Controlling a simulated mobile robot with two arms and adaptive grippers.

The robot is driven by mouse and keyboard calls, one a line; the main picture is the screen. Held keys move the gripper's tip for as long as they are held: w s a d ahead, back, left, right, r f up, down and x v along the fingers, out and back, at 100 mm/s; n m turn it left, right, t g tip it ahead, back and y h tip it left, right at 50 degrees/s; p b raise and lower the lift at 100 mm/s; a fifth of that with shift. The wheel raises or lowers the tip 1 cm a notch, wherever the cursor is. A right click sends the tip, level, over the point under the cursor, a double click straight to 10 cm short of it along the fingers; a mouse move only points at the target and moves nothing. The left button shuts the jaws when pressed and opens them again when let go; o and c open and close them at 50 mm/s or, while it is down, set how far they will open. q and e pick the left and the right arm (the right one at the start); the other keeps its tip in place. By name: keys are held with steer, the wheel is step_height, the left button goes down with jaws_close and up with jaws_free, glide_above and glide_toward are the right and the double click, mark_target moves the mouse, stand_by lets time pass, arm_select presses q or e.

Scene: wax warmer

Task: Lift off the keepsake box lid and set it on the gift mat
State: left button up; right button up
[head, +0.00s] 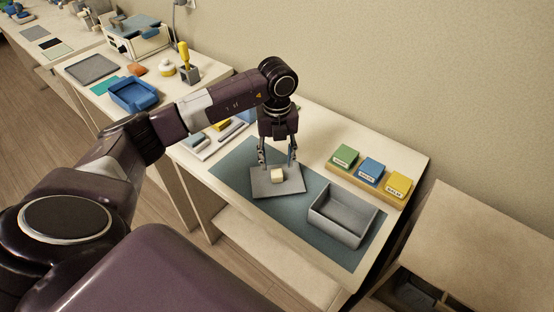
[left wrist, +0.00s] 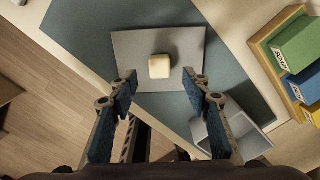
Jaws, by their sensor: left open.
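The keepsake box lid (head: 290,185) is a flat grey square plate with a cream block-shaped knob (head: 277,175) on top. The lid also shows in the left wrist view (left wrist: 130,50), knob upward. The grey keepsake box (head: 340,222) stands open and empty on the mat, right of the lid. My left gripper (head: 277,162) is open and empty over the lid, its fingers apart on either side of the knob and not touching it. My right gripper is out of view.
A wooden tray (head: 367,187) with green, blue and yellow labelled blocks stands behind the box. Small items on a white tray lie left of the mat. Another table at the left holds a blue bin (head: 134,95). A wall closes the back.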

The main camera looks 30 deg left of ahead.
arm_select(q)
steer(key=shift+r+p, duration=0.85)
steer(key=shift+r, duration=0.55)
step_height(320, 180, up, 12)
stand_by(0.4)
